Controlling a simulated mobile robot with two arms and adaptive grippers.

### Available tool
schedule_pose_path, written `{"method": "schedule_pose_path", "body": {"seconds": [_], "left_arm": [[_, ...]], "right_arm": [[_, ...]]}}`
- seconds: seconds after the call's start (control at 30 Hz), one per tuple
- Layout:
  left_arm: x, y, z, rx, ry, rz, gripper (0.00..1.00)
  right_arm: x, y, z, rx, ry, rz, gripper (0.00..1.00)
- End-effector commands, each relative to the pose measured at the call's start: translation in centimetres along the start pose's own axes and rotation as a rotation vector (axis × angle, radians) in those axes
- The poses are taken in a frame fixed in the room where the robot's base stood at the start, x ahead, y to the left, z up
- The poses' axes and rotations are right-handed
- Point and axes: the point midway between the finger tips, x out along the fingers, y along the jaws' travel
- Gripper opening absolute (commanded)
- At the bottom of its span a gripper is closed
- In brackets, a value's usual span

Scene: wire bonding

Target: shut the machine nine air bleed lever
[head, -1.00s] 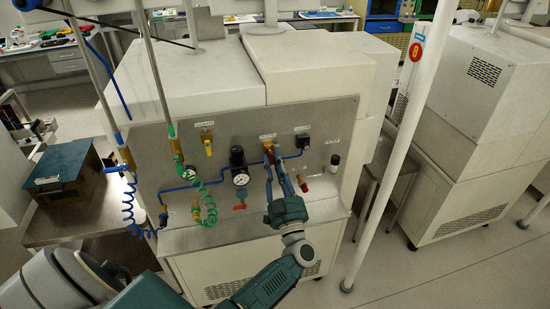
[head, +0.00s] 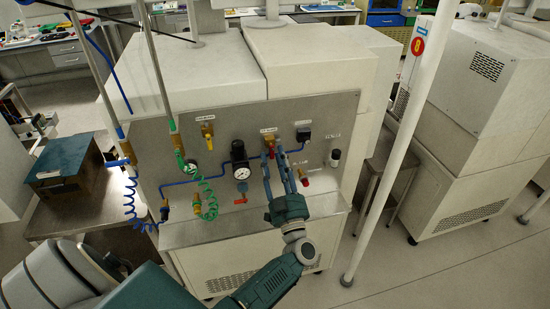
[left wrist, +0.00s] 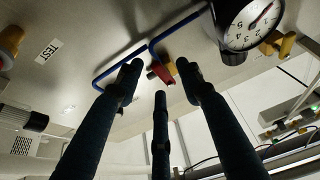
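A small valve with a red lever and yellow body (head: 269,142) is on the grey front panel (head: 225,120), under a small label I cannot read. The red lever (left wrist: 162,74) also shows in the left wrist view, beyond the fingertips. My left gripper (head: 277,155) points up at the panel just below this valve. In the left wrist view my left gripper (left wrist: 160,78) has its fingers spread around the lever's line, with nothing visible between them. Contact with the lever cannot be told. My right gripper is not in view.
A dial gauge (head: 242,173), a yellow-handled valve (head: 208,136), a black knob (head: 303,136) and a red-tipped fitting (head: 304,178) surround it. Blue tubing (head: 200,181) and a green coiled hose (head: 207,196) run left. A white pole (head: 395,155) stands right.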

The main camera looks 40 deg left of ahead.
Motion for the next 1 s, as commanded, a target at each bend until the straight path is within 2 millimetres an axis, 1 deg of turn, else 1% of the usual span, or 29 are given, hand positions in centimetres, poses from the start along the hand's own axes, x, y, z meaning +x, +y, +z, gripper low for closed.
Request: {"method": "schedule_pose_path", "body": {"seconds": [0.3,0.4,0.5,0.6,0.7,1.0], "left_arm": [[-6.7,0.0,0.2,0.0,-0.007,0.001,0.38],[-8.5,0.0,0.1,0.001,-0.006,0.001,0.38],[-9.9,0.0,0.1,0.001,-0.005,0.001,0.38],[-10.7,0.0,0.1,0.001,-0.003,0.0,0.38],[-11.1,0.0,0.1,0.001,-0.003,0.0,0.38],[-11.2,0.0,0.1,0.001,-0.002,0.001,0.38]], "right_arm": [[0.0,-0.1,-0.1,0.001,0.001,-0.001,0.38],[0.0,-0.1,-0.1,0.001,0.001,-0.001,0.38],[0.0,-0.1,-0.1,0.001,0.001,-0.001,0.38],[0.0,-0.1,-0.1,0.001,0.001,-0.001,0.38],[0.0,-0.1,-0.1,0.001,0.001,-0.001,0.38],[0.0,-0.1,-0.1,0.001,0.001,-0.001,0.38]]}}
